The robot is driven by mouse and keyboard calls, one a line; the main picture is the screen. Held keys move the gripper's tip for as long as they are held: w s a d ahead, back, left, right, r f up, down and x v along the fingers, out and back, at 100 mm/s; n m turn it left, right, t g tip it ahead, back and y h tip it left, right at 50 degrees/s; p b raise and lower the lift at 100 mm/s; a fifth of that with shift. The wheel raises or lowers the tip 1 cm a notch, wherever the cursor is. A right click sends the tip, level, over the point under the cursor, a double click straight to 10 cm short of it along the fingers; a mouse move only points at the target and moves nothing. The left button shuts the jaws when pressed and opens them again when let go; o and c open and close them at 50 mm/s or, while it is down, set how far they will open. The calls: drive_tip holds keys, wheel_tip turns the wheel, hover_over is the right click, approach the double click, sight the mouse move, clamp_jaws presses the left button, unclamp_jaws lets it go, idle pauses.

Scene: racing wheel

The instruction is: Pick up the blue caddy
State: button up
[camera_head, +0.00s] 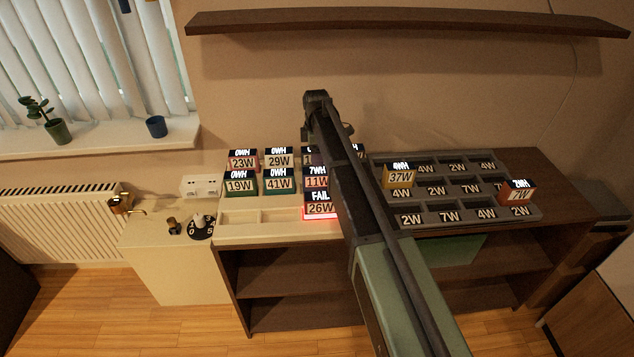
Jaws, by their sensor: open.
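Several small labelled caddies stand on the bench, and I cannot make out one that is clearly blue. A teal-green caddy marked 41W (279,186) is in the left block of slots, beside a green one marked 19W (240,187). A caddy marked 11W (316,182) and one marked 26W (319,208) with FAIL and a red glow stand close left of my arm. Caddies behind my arm are partly hidden. My arm reaches up across the middle of the view; its gripper fingers do not show.
A dark rack (438,207) with many empty slots lies right of my arm, holding a yellow caddy (400,176) and an orange-red one (517,192). A wall shelf (400,23) hangs above.

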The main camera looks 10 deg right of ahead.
sight(318, 170)
wheel_tip(318, 170, down, 6)
drive_tip(key=b, duration=0.4)
drive_tip(key=shift+r, duration=0.25)
drive_tip(key=f+b, duration=0.5)
drive_tip(key=shift+d+f+b, duration=0.1)
drive_tip(key=shift+d+b, duration=0.1)
drive_tip(key=shift+b, duration=0.1)
drive_tip(key=shift+r, duration=0.25)
drive_tip(key=c, duration=1.3)
drive_tip(key=shift+r+p, duration=0.1)
drive_tip(key=shift+p, duration=0.2)
wheel_tip(318, 170, up, 20)
drive_tip(key=p, duration=2)
